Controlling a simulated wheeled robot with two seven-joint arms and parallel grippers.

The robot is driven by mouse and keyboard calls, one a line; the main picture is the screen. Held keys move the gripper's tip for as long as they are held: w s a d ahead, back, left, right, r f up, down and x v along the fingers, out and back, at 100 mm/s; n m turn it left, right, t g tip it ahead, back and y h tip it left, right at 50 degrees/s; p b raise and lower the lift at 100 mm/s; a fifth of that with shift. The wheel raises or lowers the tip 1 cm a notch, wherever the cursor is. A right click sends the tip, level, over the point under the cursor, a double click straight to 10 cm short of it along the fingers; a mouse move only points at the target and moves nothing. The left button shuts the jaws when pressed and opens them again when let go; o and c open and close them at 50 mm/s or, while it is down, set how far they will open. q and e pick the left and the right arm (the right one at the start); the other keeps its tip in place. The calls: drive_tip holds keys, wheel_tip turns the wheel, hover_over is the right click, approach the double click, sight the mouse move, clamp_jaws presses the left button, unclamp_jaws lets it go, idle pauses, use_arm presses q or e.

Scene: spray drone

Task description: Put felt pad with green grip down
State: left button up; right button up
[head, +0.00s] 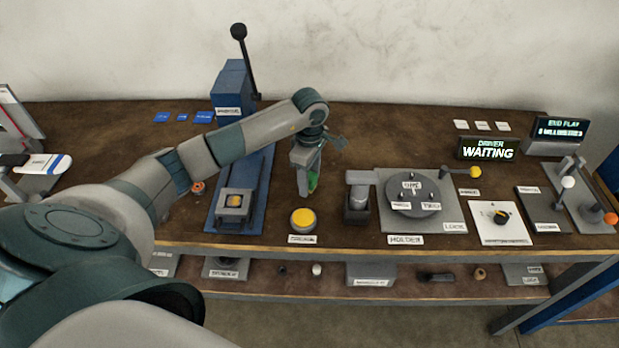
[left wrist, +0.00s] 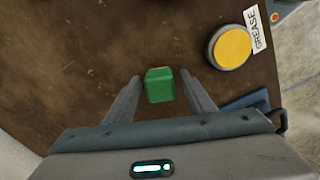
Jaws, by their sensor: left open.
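The felt pad's green grip (left wrist: 159,85) is a small green block that shows between the open fingers of my left gripper (left wrist: 160,95) in the left wrist view. The fingers stand apart from it on both sides. In the head view the green grip (head: 314,181) shows beside my left gripper (head: 308,190), low over the brown bench. The felt under the grip is hidden, and I cannot tell whether it touches the bench. My right gripper is not in view.
A yellow grease pad (head: 303,218) lies just in front of the gripper; it also shows in the left wrist view (left wrist: 231,47). A blue press (head: 232,88) stands to the left. A holder with a grey disc (head: 428,207) stands to the right.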

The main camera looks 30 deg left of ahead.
sight(310, 176)
use_arm(q)
drive_tip(key=shift+r, duration=0.15)
drive_tip(key=shift+r, duration=0.1)
wheel_tip(310, 176, up, 10)
drive_tip(key=b, duration=0.4)
drive_tip(key=shift+r, duration=0.9)
drive_tip(key=shift+s+f, duration=0.1)
drive_tip(key=shift+s, duration=0.05)
